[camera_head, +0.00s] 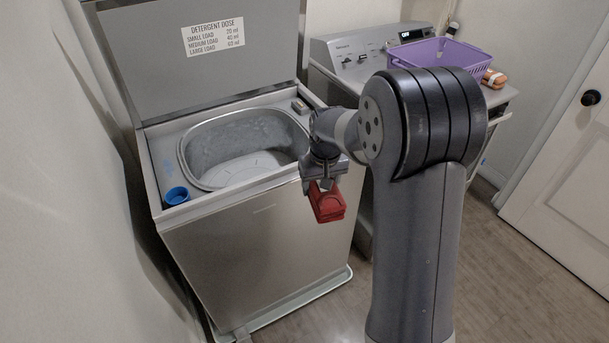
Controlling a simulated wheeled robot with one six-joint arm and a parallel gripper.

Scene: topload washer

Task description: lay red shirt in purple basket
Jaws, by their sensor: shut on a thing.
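The red shirt (327,204) is a small folded bundle. My gripper (321,184) is shut on its top and holds it in the air, in front of the washer's right front side. The purple basket (437,54) stands on top of the machine at the back right, behind my arm. My arm hides the basket's lower left part, and its inside is only partly visible. The shirt is well apart from the basket, to its left and lower in the picture.
The topload washer (250,240) has its lid (215,75) up and its tub (240,150) open. A blue cap (176,195) is at its front left corner. An orange-brown item (494,78) lies right of the basket. A white door (570,170) is at the right. Floor (500,270) is clear there.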

